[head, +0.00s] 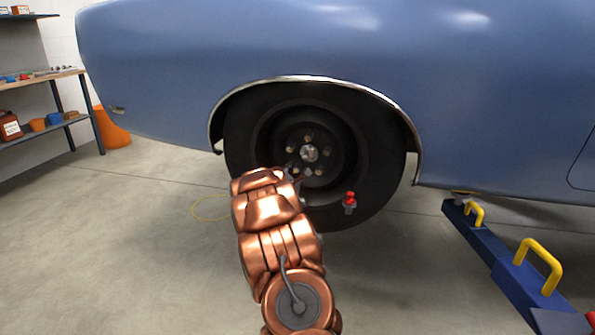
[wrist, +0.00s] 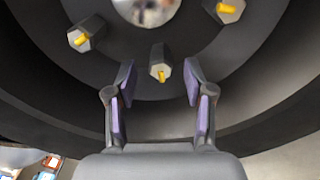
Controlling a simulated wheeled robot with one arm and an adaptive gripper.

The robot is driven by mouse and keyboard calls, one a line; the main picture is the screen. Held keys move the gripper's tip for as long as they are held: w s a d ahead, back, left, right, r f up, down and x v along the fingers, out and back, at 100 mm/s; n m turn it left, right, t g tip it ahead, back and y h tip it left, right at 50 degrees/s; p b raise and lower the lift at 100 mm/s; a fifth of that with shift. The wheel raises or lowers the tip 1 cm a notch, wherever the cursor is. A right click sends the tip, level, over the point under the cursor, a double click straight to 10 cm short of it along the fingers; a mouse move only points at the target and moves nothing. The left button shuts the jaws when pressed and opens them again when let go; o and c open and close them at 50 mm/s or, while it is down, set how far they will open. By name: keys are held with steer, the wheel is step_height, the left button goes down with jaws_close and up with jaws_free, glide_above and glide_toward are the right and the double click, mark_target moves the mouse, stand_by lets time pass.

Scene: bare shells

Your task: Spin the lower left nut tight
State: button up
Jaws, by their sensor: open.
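The wheel (head: 245,130) is a dark tyre and rim under the blue car's arch, with a shiny hub (head: 309,153) ringed by nuts. In the wrist view, a grey hex nut (wrist: 159,72) with a yellow stud end stands between and just beyond my gripper's (wrist: 160,82) fingertips; it appears to be the lower left nut. My gripper is open, its purple-padded fingers on either side and apart from the nut. Two more nuts show, one at left (wrist: 86,32) and one at upper right (wrist: 231,8). In the head view, my copper arm partly hides the wheel's lower left.
The blue car body (head: 330,40) overhangs the wheel. A small red-topped object (head: 350,202) shows at the tyre's lower right. A blue beam with yellow handles (head: 500,262) lies at right. Shelves (head: 45,85) and an orange container (head: 110,128) stand at left.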

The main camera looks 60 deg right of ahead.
mark_target(296, 171)
steer(key=shift+f+x, duration=0.2)
steer(key=shift+x, duration=0.75)
steer(key=shift+b+x, duration=0.3)
steer(key=shift+x, duration=0.6)
steer(key=shift+r, duration=0.15)
